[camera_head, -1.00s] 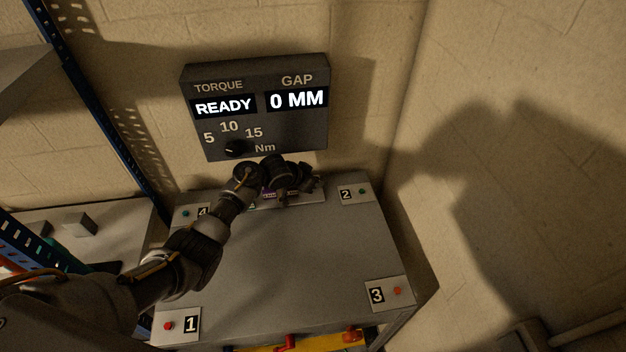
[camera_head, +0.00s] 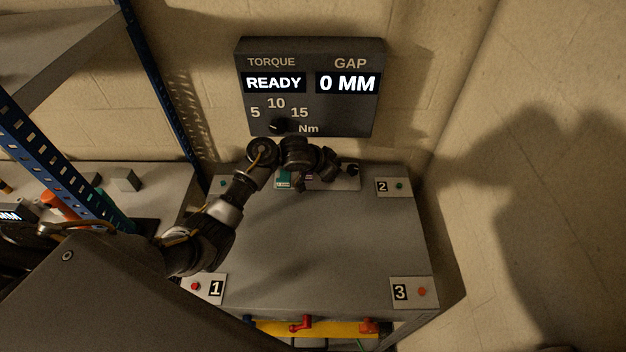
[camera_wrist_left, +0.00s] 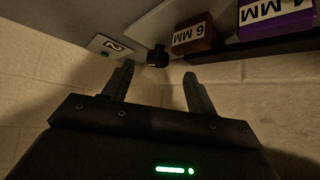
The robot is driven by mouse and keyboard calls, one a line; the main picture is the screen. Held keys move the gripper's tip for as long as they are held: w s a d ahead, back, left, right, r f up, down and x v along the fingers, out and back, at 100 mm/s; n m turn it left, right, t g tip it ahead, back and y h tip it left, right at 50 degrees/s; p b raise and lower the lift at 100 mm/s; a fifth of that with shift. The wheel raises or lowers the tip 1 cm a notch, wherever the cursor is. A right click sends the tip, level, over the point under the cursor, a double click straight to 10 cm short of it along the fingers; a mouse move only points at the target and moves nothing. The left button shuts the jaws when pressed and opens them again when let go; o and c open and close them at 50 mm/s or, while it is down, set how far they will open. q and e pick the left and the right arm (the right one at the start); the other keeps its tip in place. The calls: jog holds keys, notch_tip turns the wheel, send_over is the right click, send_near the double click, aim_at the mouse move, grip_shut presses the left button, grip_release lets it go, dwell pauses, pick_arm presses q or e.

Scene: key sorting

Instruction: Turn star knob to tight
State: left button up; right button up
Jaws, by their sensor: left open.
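A small black knob (camera_head: 352,170), which I take for the star knob, is at the right end of the holder strip at the back of the grey bench. In the left wrist view the dark knob (camera_wrist_left: 157,56) is ahead of the fingertips, roughly in line with the gap between them. Its star shape and any tight marking are too small or dark to tell. My left gripper (camera_head: 329,162) is just left of the knob in the head view. In the left wrist view the gripper (camera_wrist_left: 157,78) is open, with nothing between its fingers. My right gripper is out of view.
A brown 6 MM block (camera_wrist_left: 194,35) and a purple block (camera_wrist_left: 275,20) sit close beside the knob. The dark panel (camera_head: 345,110) on the wall reads READY and 0 MM. The bench top (camera_head: 325,240) is clear. Red handles (camera_head: 302,323) line its front.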

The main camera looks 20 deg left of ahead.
pick_arm(q)
jog(key=s+a, duration=0.1)
jog(key=s, duration=0.1)
jog(key=s+a, duration=0.2)
jog(key=s, duration=0.1)
jog(key=s+a, duration=0.2)
jog(key=s, duration=0.1)
jog(key=shift+r+b, duration=0.1)
jog(key=shift+b, duration=0.2)
